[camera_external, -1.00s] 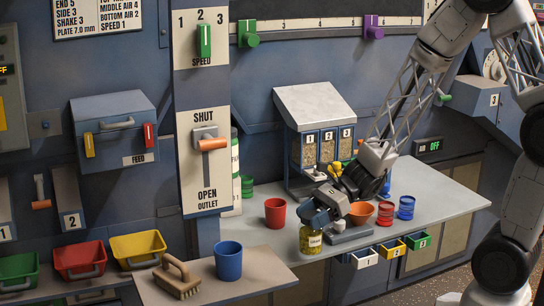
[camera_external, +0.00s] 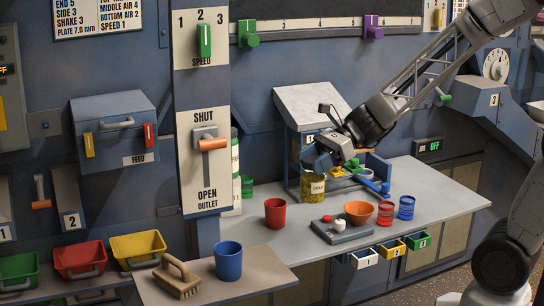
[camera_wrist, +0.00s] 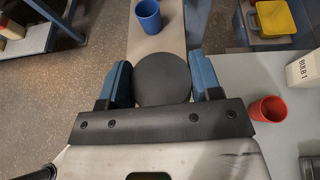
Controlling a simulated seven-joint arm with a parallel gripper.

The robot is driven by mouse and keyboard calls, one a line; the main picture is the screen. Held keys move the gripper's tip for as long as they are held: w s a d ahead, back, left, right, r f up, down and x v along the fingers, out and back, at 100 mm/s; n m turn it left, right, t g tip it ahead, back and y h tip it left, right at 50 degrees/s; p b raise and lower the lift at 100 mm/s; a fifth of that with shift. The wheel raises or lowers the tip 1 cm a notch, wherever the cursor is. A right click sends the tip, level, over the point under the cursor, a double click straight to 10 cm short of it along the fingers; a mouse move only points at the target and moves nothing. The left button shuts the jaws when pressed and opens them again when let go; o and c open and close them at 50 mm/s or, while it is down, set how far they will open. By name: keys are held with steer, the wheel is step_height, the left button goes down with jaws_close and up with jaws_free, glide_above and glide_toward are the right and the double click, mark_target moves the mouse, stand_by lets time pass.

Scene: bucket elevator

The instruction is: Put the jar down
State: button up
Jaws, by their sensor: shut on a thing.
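The jar (camera_external: 315,187) is yellow-green with a pale label and stands upright in my gripper (camera_external: 318,164) in the external view. It is in front of the hopper unit at the back of the grey worktop (camera_external: 450,200). I cannot tell for sure whether its base touches the worktop. In the wrist view my gripper (camera_wrist: 163,82) is shut on the jar, whose round dark lid (camera_wrist: 162,78) sits between the two blue fingers. The lid hides the rest of the jar there.
A red cup (camera_external: 275,213) stands left of the jar. A grey tray (camera_external: 335,237) with small red and white pieces, an orange bowl (camera_external: 358,210), and red (camera_external: 385,214) and blue (camera_external: 406,208) containers stand to the right. Clear worktop lies at the far right.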

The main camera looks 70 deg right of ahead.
step_height(320, 180, up, 3)
steer(key=shift+r, duration=0.1)
steer(key=shift+s+a+f+n+g+y, duration=0.1)
steer(key=shift+s+f+n+g+y, duration=0.2)
steer(key=shift+f+n+g, duration=0.2)
steer(key=shift+s+a+f+n+g+y, duration=0.1)
steer(key=shift+s+f+n+g+y, duration=0.15)
steer(key=shift+f+n+g, duration=0.2)
steer(key=shift+s+d+f+n+g+y, duration=0.1)
steer(key=shift+s+f+n+g+y, duration=0.1)
steer(key=shift+f+n+g+y, duration=0.25)
steer(key=shift+s+f+n+g+y, duration=0.2)
steer(key=shift+f+n+g, duration=0.2)
steer(key=shift+n+g, duration=0.2)
steer(key=s+d+f+n+g+h, duration=0.25)
steer(key=d+n+g+h, duration=0.35)
steer(key=n+g, duration=0.4)
steer(key=s+d+f+n+g+h, duration=0.2)
steer(key=d+f+n+g+h, duration=0.3)
steer(key=n+g, duration=0.45)
steer(key=w+d+r+n+t+h, duration=0.5)
steer(key=w+d+n+t+h, duration=0.25)
steer(key=n, duration=0.35)
steer(key=w+d+r+n+t+h, duration=0.65)
steer(key=n+t, duration=0.25)
steer(key=n, duration=0.2)
step_height(320, 180, down, 18)
steer(key=shift+s+d+f+h, duration=0.2)
steer(key=shift+d+h, duration=0.05)
steer(key=shift+h, duration=0.15)
